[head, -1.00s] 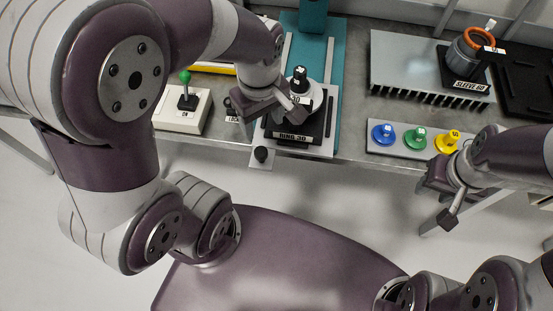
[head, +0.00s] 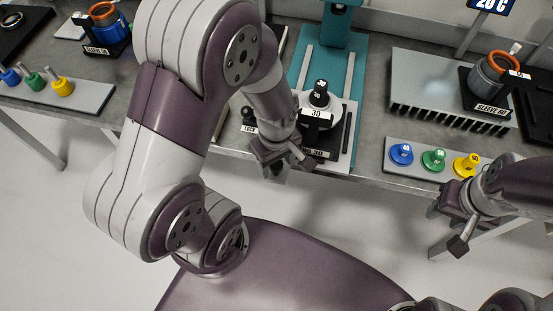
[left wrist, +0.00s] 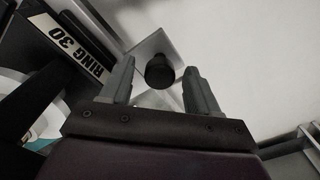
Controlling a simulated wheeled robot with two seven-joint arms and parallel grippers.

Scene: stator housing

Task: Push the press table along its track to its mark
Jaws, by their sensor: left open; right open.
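The press table (head: 347,158) is a light plate on two pale rails of the teal press base (head: 357,75). It carries a black fixture labelled RING 30 and a white ring piece with a black-knobbed plug (head: 320,95). My left gripper (head: 279,172) is at the plate's front left, pointing down, hiding the table's handle in the head view. In the left wrist view the handle's black knob (left wrist: 160,72) shows between the open left fingers (left wrist: 160,88), with gaps on both sides. My right gripper (head: 450,222) is open and empty before the bench edge. I cannot make out the mark.
A tray of blue, green and yellow knobbed pieces (head: 433,176) and a finned grey block (head: 440,85) stand right of the press. Another similar tray (head: 52,98) and a blue SLEEVE holder (head: 108,38) are at left. The floor before the bench is clear.

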